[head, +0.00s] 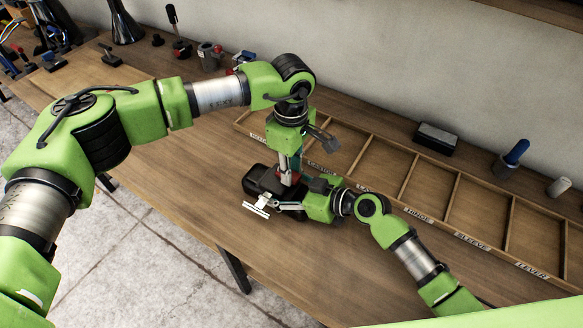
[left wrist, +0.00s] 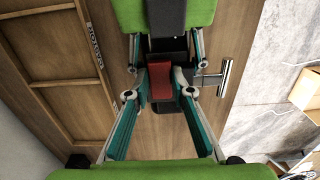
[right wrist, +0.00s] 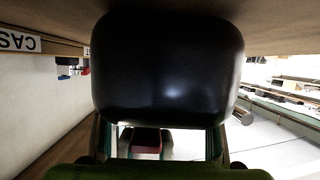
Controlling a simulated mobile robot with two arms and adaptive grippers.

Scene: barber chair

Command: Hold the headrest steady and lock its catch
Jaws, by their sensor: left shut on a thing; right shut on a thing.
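The black headrest (head: 258,180) sits on the workbench, partly hidden by my grippers. Its rounded black cushion (right wrist: 168,70) fills the middle of the right wrist view. A pale metal T-shaped bar (head: 258,207) sticks out at its near side and also shows in the left wrist view (left wrist: 224,78). My left gripper (left wrist: 161,84) reaches down from above and is shut on a red block (left wrist: 160,72) at the headrest. My right gripper (head: 286,205) comes in low from the right and is shut at the headrest; its exact contact is hidden. I cannot make out the catch.
A long wooden divided tray (head: 405,178) with labelled, empty-looking compartments lies behind and right. A black block (head: 436,138) and a blue-handled tool (head: 512,156) stand beyond it. Several small tools stand at the back left. The bench's front edge is close to the headrest.

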